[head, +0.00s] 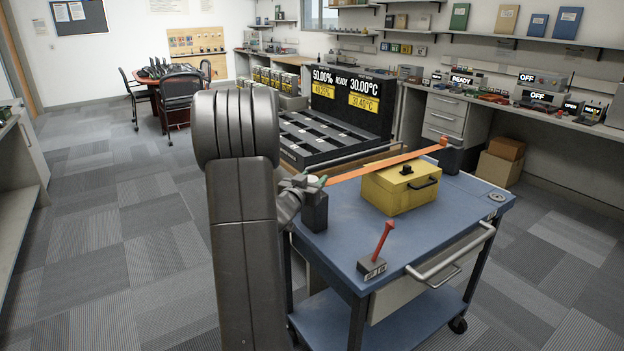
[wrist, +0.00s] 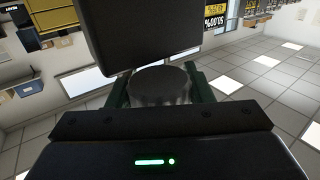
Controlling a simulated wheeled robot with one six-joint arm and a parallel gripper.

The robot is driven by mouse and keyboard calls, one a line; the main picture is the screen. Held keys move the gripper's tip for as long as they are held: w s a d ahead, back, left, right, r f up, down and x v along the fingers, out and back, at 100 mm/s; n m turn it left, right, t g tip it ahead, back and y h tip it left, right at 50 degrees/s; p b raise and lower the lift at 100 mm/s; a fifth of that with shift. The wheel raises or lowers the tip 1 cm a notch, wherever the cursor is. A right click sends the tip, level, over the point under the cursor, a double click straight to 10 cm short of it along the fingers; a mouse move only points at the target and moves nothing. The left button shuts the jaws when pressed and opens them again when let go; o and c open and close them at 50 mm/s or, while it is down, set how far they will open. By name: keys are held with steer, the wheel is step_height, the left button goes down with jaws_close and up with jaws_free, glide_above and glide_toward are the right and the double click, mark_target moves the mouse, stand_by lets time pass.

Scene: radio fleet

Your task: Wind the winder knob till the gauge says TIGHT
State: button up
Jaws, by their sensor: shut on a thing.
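My gripper (head: 304,182) is at the left end of the blue cart, beside the top of a black post (head: 315,213). In the wrist view, its green-edged fingers (wrist: 160,88) are shut on a dark ribbed round knob (wrist: 160,82), and a black block (wrist: 140,35) stands just beyond it. An orange strap (head: 385,164) runs from that post over a yellow case (head: 400,190) to a black post (head: 451,158) at the far right. A small dark box (head: 371,268) with a tilted red lever (head: 383,240) stands at the front; its label is too small to read. I cannot make out a TIGHT reading.
The blue cart top (head: 430,225) is clear around the case, with a handle (head: 450,250) along its front. A black rack (head: 330,135) with percentage and temperature displays stands behind. A workbench (head: 500,103) lines the right wall. Carpet is free at left.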

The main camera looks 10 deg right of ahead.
steer(key=m+g+h+p, duration=0.1)
steer(key=g+h+p, duration=0.1)
steer(key=p, duration=0.1)
steer(key=shift+r+m, duration=0.25)
steer(key=shift+m, duration=0.15)
steer(key=shift+s+d+m+g+h+p, duration=0.1)
steer(key=shift+m+g+h+p, duration=0.7)
steer(key=shift+g+h+p, duration=0.1)
steer(key=shift+s+d+f+m+g+h+p, duration=0.15)
steer(key=shift+m+g+h+p, duration=0.35)
steer(key=shift+m+g, duration=0.55)
steer(key=shift+s+a+m+g+h+p, duration=0.1)
steer(key=shift+m+g+h+p, duration=0.45)
steer(key=shift+g, duration=0.8)
steer(key=shift+s+d+f+m+g+h+p, duration=0.15)
steer(key=shift+m+g+h+p, duration=0.3)
steer(key=shift+m+g, duration=0.6)
steer(key=shift+g, duration=0.35)
steer(key=o, duration=1)
steer(key=shift+a, duration=0.1)
steer(key=a, duration=0.4)
steer(key=s+a+b, duration=0.1)
steer(key=a, duration=0.4)
steer(key=s+a, duration=0.1)
steer(key=a, duration=0.3)
steer(key=shift+a, duration=0.3)
